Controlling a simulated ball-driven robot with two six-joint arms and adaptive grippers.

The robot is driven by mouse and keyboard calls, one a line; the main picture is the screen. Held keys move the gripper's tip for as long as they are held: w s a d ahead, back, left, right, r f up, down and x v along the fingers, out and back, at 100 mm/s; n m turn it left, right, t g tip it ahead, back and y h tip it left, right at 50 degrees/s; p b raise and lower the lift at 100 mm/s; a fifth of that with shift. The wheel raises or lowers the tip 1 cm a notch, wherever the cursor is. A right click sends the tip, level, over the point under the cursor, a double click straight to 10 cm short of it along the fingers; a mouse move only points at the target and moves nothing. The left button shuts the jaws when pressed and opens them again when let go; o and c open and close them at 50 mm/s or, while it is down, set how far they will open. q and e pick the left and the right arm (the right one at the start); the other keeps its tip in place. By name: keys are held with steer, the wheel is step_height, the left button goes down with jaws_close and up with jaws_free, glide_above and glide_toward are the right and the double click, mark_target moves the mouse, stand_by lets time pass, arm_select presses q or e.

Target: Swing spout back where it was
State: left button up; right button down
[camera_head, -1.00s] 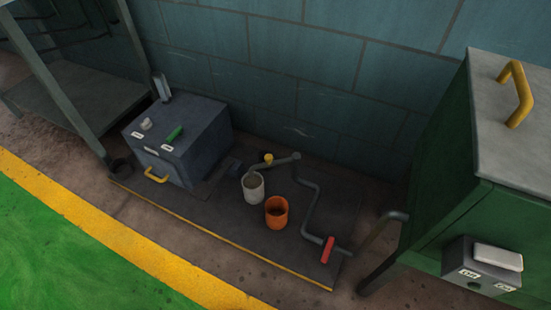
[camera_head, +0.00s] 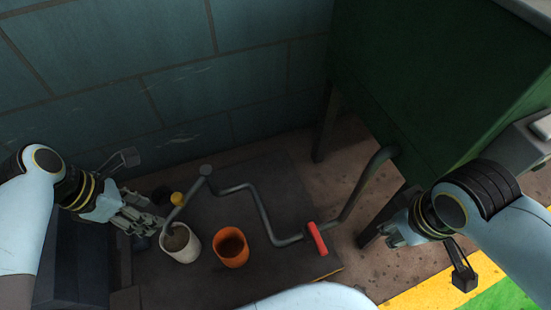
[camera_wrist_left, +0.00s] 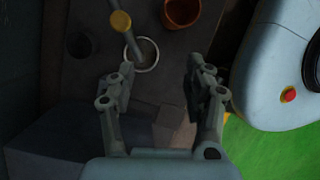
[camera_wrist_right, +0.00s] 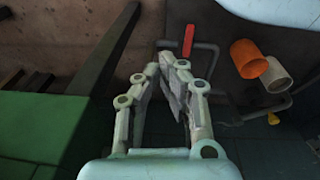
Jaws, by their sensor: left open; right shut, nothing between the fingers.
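The spout (camera_head: 189,187) is a grey pipe running from a round pivot (camera_head: 205,170) down to the white cup (camera_head: 181,254), with its end over the cup's mouth. A yellow knob (camera_head: 177,198) sits on it. An orange cup (camera_head: 231,262) stands to the right of the white one. My left gripper (camera_head: 150,220) is open and empty, just left of the spout and white cup. In the left wrist view the knob (camera_wrist_left: 121,21) and spout (camera_wrist_left: 140,46) lie beyond the open fingers (camera_wrist_left: 155,75). My right gripper (camera_head: 393,238) is shut and empty, right of the red handle (camera_head: 317,238).
A bent grey pipe (camera_head: 262,215) runs from the pivot to the red handle. A green cabinet (camera_head: 430,80) stands at the right, with another pipe (camera_head: 362,190) by it. The wall is close behind. The dark plate (camera_head: 185,288) is bare in front of the cups.

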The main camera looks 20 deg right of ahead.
arm_select(q)
steer(key=b, duration=0.2)
glide_toward(175, 198)
steer(key=s, duration=0.2)
steer(key=w+t, duration=0.1)
steer(key=b+x, duration=0.5)
steer(key=x, duration=0.3)
steer(key=shift+f+b, duration=0.1)
steer(key=shift+b, duration=0.2)
steer(key=shift+w+d+f, duration=0.1)
steer(key=shift+w+f, duration=0.05)
steer(key=shift+f, duration=0.1)
steer(key=shift+w+d+f+b, duration=0.1)
steer(key=shift+d+f+b, duration=0.15)
steer(key=shift+f+b, duration=0.15)
arm_select(e)
steer(key=shift+w+a+t+y, duration=0.2)
steer(key=shift+w+a+t, duration=0.5)
steer(key=shift+w+t, duration=0.35)
steer(key=shift+w+a+t+y, duration=0.2)
steer(key=shift+w+a+t, duration=0.5)
steer(key=shift+w+t, duration=0.3)
arm_select(q)
steer(key=shift+c, duration=0.3)
jaws_close()
